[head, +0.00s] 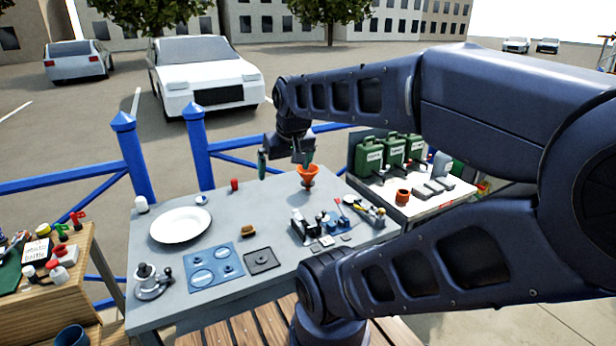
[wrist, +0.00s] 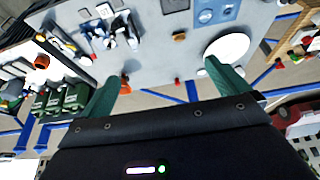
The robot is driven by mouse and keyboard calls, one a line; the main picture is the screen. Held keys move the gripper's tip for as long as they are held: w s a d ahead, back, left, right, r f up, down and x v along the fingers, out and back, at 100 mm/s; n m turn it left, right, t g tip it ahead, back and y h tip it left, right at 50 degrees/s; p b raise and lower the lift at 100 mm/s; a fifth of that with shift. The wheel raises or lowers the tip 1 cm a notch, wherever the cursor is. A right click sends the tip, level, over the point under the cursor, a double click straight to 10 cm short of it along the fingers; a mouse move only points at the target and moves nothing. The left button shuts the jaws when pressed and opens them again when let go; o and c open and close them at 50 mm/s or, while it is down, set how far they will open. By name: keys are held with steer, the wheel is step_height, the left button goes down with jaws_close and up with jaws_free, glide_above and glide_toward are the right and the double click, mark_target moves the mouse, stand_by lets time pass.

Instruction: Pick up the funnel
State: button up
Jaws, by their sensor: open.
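The orange funnel (head: 307,176) stands near the far edge of the grey table (head: 150,312). In the wrist view the funnel (wrist: 125,86) shows small beside the tip of the left finger, partly hidden by it. My gripper (head: 286,160) is open with nothing between its green fingers, over the far edge of the table. In the head view one finger overlaps the top of the funnel; I cannot tell whether they touch. The wrist view shows the open fingers (wrist: 162,74) spread wide, with the funnel off toward the left one.
A red item (head: 234,185) and a white plate (head: 181,225) lie left of the funnel. A cluster of small parts (head: 322,226) sits nearer. Green canisters (head: 369,157) and an orange cup (head: 402,196) stand on a side table. A blue railing (head: 198,148) runs behind.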

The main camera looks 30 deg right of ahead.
steer(key=w+d+m+h, duration=0.2)
steer(key=w+d, duration=0.2)
steer(key=w, duration=0.7)
steer(key=m+g, duration=0.1)
steer(key=m, duration=0.4)
glide_above(308, 172)
steer(key=a, duration=0.1)
steer(key=shift+h, duration=0.3)
step_height(308, 172, down, 18)
steer(key=shift+r, duration=0.2)
steer(key=shift+w+d+f, duration=0.2)
steer(key=shift+w+f, duration=0.05)
steer(key=shift+f, duration=0.15)
steer(key=x, duration=1)
steer(key=shift+d+f, duration=0.15)
steer(key=shift+f, duration=0.05)
steer(key=c, duration=0.7)
